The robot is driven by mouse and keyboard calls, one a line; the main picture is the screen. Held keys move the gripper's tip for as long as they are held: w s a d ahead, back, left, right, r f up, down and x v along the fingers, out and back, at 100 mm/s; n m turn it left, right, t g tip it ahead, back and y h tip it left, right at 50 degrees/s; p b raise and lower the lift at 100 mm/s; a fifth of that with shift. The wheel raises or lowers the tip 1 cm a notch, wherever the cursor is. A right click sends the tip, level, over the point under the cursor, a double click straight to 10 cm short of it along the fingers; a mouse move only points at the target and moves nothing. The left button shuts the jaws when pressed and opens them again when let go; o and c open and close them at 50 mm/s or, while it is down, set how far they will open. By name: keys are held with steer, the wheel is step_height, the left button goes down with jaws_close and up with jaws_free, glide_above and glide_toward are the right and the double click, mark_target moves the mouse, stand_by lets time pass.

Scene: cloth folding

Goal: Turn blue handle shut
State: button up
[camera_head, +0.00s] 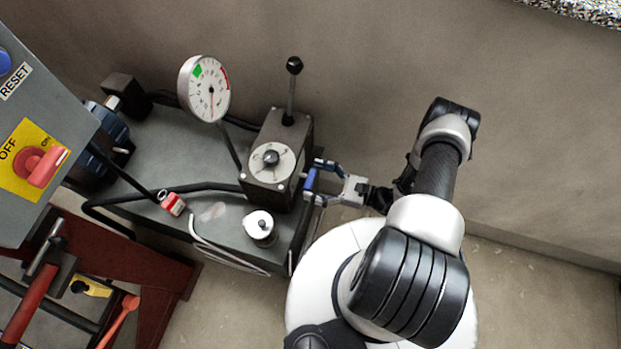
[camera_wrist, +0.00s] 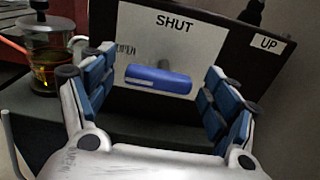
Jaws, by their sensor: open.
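The blue handle (camera_wrist: 158,79) lies roughly level, slightly tilted, on a pale plate (camera_wrist: 190,45) in the wrist view. The plate reads SHUT above the handle, and a partly covered word that looks like OPEN is at its left. My gripper (camera_wrist: 160,72) is open, with its blue-padded fingers to the left and right of the handle and a gap showing on both sides. In the head view the handle (camera_head: 310,180) shows on the right side of the grey valve box (camera_head: 289,135), with my gripper (camera_head: 323,182) around it from the right.
A black-knobbed lever (camera_head: 291,90) stands up from the box, and a round gauge (camera_head: 209,90) is left of it. A small capped jar (camera_head: 259,226) stands in front. A control panel with a red switch (camera_head: 42,165) is at left. The wall is close behind.

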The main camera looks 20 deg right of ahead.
steer(key=shift+x, duration=0.85)
steer(key=shift+c, duration=0.2)
steer(key=c, duration=1)
steer(key=shift+c, duration=0.2)
